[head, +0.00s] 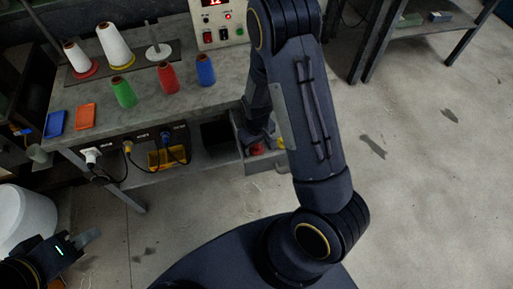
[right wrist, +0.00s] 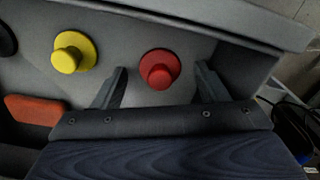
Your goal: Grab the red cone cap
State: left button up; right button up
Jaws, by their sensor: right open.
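The red cone cap (right wrist: 160,68) is a round flange with a raised knob. It lies in a grey tray or bin (right wrist: 225,28). In the right wrist view my right gripper (right wrist: 161,80) is open, with one finger on each side of the cap and a gap to both. I cannot tell how far the fingertips are above it. In the head view the cap (head: 257,149) shows low in the bin, partly hidden by my right arm and gripper (head: 260,135). My left gripper (head: 85,238) is at the lower left, away from the caps; its jaw opening is unclear.
A yellow cap (right wrist: 72,52) lies left of the red one, with an orange piece (right wrist: 35,110) nearby. The bin walls are close around my right gripper. The bench (head: 215,95) above holds green (head: 123,91), red (head: 167,76) and blue (head: 205,69) thread cones.

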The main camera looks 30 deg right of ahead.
jog(key=shift+f, duration=0.1)
jog(key=c, duration=1.1)
jog(key=shift+o, duration=0.2)
